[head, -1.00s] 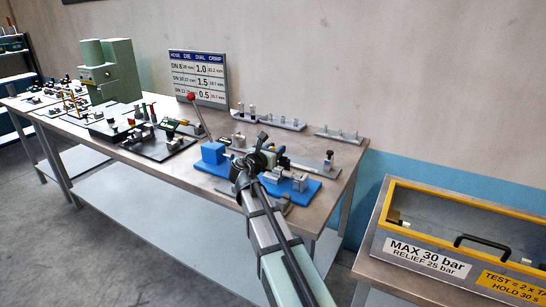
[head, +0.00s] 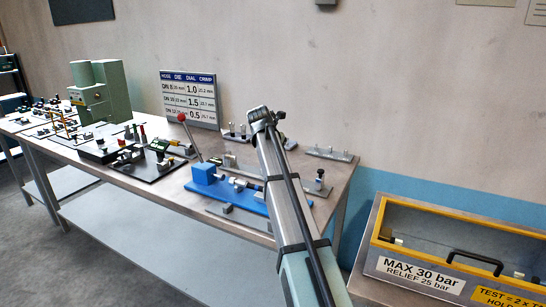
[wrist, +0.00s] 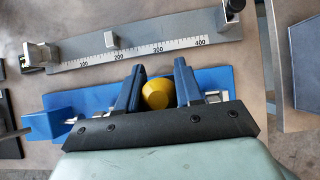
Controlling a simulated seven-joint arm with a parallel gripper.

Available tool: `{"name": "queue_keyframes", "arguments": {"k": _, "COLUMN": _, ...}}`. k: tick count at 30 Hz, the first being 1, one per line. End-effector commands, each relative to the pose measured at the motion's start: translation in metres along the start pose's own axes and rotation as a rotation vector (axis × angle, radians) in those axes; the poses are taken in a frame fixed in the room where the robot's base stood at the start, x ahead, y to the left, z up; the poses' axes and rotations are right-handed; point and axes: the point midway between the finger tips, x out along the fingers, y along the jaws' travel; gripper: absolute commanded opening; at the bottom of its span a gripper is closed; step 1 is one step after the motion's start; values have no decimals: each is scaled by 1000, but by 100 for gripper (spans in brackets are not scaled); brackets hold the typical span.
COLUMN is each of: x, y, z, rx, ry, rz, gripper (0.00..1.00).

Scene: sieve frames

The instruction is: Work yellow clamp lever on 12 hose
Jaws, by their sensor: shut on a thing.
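In the wrist view, a rounded yellow part (wrist: 155,94), which looks like the end of the yellow clamp lever, sits between the two blue fingers of my gripper (wrist: 157,82). The gripper is shut on it. Below lies a blue fixture (wrist: 208,78) with a blue block at its left end (wrist: 50,125) and small metal parts along it. The fixture also shows on the bench in the head view (head: 243,201). My arm crosses its right part there and the gripper is hidden. I cannot make out the hose or a 12 mark.
A grey scale bar (wrist: 150,45) with a sliding block (wrist: 111,39) lies behind the fixture. A red-knobbed lever (head: 182,118) rises to its left. A clear-fronted yellow-edged box (head: 440,246) stands right. The bench edge (wrist: 274,65) is close on the right.

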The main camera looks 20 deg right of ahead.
Motion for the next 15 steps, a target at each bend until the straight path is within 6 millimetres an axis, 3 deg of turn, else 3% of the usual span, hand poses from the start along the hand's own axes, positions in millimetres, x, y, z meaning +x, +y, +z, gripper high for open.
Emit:
{"name": "queue_keyframes", "arguments": {"k": 3, "x": 6, "y": 3, "z": 13, "rx": 1, "ry": 73, "rz": 1, "gripper": 0}}
{"name": "queue_keyframes", "arguments": {"k": 15, "x": 18, "y": 1, "z": 21, "rx": 1, "ry": 223, "rz": 1, "gripper": 0}}
